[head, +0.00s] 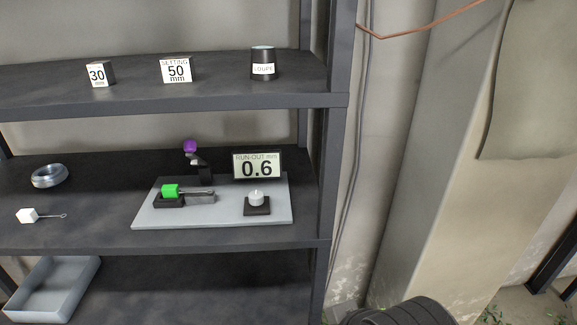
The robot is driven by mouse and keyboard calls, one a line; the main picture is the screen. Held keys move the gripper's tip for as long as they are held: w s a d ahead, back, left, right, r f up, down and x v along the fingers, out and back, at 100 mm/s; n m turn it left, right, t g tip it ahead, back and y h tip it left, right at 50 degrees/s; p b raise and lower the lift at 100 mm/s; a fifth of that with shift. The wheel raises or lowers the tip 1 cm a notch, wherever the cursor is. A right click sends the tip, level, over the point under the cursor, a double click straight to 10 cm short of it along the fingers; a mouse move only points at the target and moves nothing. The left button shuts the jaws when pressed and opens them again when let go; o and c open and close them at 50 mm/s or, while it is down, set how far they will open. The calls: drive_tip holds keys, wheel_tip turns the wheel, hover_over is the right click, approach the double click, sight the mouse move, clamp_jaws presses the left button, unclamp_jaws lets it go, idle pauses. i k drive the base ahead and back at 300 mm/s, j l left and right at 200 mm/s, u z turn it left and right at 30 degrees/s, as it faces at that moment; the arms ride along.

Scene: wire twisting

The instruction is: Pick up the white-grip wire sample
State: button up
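The white-grip wire sample (29,215) lies on the middle shelf (90,235) at the far left, near the shelf's front. Its white block-shaped grip is on the left, and a thin wire with a small loop at its end points right. Nothing touches it. A grey plate (225,220) on the same shelf, to the right, bears a green grip (170,190) on a dark holder with a grey bar beside it. My gripper is not in view.
A metal ring (49,176) lies behind the sample. The plate also carries a purple ball (190,146) on a stand, a "0.6" run-out display (257,166) and a white knob (256,198). A grey tray (55,290) sits below. The upper shelf (215,102) overhangs.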

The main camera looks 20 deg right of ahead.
sight(27, 215)
drive_tip(key=u, duration=1.4)
drive_tip(key=i+j+z, duration=0.1)
drive_tip(key=i+j, duration=1.55)
drive_tip(key=j, duration=0.25)
drive_tip(key=i+l, duration=0.1)
drive_tip(key=l, duration=0.25)
drive_tip(key=i+l, duration=0.15)
drive_tip(key=l, duration=0.2)
drive_tip(key=z, duration=0.05)
